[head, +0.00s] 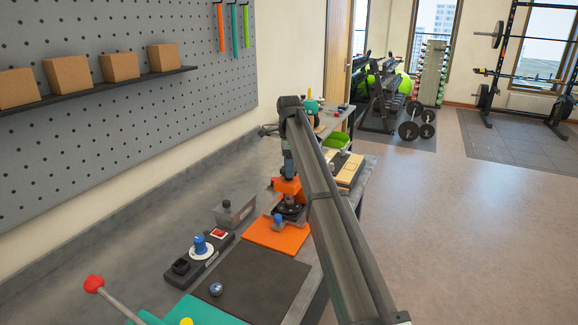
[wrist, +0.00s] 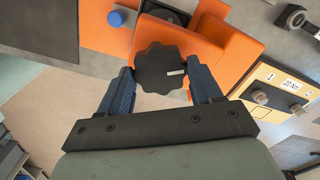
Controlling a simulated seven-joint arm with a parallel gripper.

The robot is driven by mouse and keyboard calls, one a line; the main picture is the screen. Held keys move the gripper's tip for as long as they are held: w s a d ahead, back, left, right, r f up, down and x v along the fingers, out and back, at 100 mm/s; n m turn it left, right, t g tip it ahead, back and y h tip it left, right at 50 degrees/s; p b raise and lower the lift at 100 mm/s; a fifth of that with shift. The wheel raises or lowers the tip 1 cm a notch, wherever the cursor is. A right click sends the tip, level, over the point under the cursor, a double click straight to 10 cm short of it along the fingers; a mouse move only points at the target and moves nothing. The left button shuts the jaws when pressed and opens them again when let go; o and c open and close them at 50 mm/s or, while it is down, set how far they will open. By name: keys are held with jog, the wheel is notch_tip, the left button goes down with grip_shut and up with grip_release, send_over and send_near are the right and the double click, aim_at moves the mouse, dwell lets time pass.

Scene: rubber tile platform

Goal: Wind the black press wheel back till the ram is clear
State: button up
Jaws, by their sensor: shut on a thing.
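The black press wheel (wrist: 158,66) has a lobed rim and a small white mark on its right side in the wrist view. My gripper (wrist: 160,80) has its two blue fingers on opposite sides of the wheel and is shut on it. The orange press (wrist: 228,42) stands around and behind the wheel; it also shows in the head view (head: 287,186), beneath my arm's end. The ram cannot be made out; the wheel covers the middle of the press. In the head view the wheel cannot be told apart under my arm.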

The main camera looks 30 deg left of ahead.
jog(key=c, duration=0.3)
jog(key=shift+n, duration=0.3)
jog(key=n, duration=1.1)
jog(key=shift+n, duration=0.3)
dwell(0.4)
jog(key=o, duration=1)
jog(key=shift+o, duration=0.2)
jog(key=shift+r, duration=0.1)
notch_tip(320, 180, up, 14)
